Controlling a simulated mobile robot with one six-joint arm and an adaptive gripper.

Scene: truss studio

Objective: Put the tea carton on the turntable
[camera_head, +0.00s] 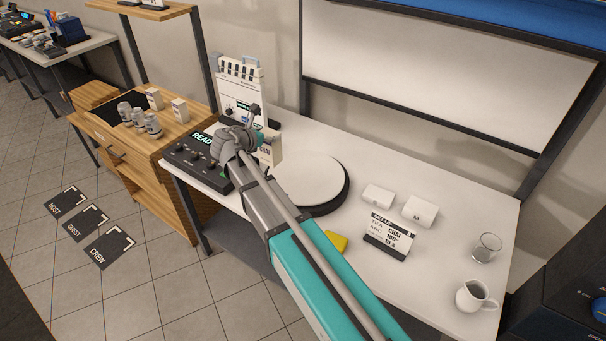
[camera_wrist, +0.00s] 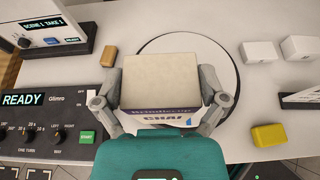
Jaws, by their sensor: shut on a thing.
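The tea carton (camera_wrist: 160,82) is a cream box with a purple band and the word CHAI. My gripper (camera_wrist: 160,97) is shut on it, with one finger on each side. In the head view the carton (camera_head: 272,150) shows partly behind my gripper (camera_head: 250,140), at the left side of the turntable. The turntable (camera_head: 312,182) is a white disc with a black rim on the white table. In the wrist view the carton overlaps the left part of the turntable (camera_wrist: 225,62). I cannot tell how high the carton is above it.
A control panel (camera_wrist: 45,120) with a READY display lies left of the turntable. White boxes (camera_head: 420,210), a sign (camera_head: 389,236), a yellow block (camera_head: 336,241), a glass (camera_head: 486,247) and a jug (camera_head: 474,296) stand to the right. A small tan block (camera_wrist: 109,57) is near the turntable.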

